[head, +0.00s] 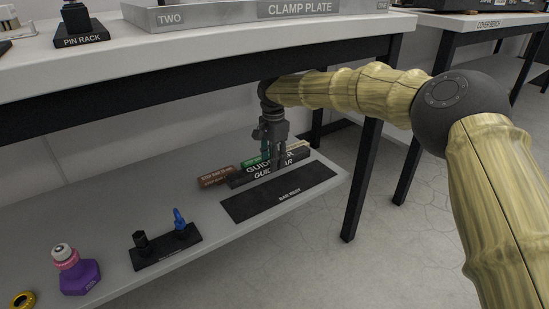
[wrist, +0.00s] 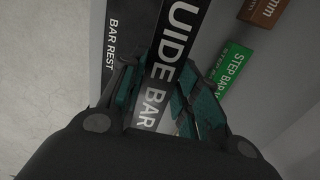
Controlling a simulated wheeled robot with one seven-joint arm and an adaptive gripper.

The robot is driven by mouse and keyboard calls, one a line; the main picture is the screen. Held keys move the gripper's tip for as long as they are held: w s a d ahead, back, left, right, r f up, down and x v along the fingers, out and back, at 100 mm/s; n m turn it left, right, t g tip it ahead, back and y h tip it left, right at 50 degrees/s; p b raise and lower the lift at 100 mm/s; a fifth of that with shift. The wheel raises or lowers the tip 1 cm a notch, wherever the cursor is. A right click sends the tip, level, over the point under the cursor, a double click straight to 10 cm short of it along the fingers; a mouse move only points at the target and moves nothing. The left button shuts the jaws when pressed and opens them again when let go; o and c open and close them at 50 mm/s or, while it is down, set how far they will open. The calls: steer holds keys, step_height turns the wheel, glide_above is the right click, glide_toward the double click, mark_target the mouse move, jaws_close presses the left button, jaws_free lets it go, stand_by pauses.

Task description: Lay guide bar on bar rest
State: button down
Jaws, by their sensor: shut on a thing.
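The guide bar (head: 243,180) is a long black bar with white lettering on the grey lower shelf, just behind the bar rest. My gripper (head: 274,162) points down and is shut on the guide bar near its middle. In the wrist view the guide bar (wrist: 186,28) runs between the two fingers (wrist: 165,78). The bar rest (head: 290,190) is a flat dark plate, with nothing on it. It also shows in the wrist view (wrist: 113,60), beside the guide bar on the left. I cannot tell whether the guide bar touches the shelf.
A brown step bar (head: 216,174) and a green step bar (head: 250,160) lie close behind the guide bar. A small black stand (head: 165,254) with a blue piece and a purple-based bottle (head: 78,277) are further left. The bench top (head: 200,45) overhangs the shelf; a black leg (head: 361,185) stands right.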

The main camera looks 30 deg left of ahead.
mark_target(274, 183)
steer(key=shift+w+d, duration=0.1)
steer(key=shift+d, duration=0.05)
steer(key=shift+f+b, duration=0.15)
steer(key=shift+b, duration=0.2)
step_height(274, 183, down, 2)
steer(key=b, duration=0.3)
steer(key=shift+f, duration=0.15)
steer(key=shift+f+p, duration=0.65)
steer(key=shift+f, duration=0.55)
steer(key=shift+p, duration=1.25)
steer(key=shift+f+p, duration=0.45)
stand_by(0.5)
steer(key=c, duration=1)
jaws_free()
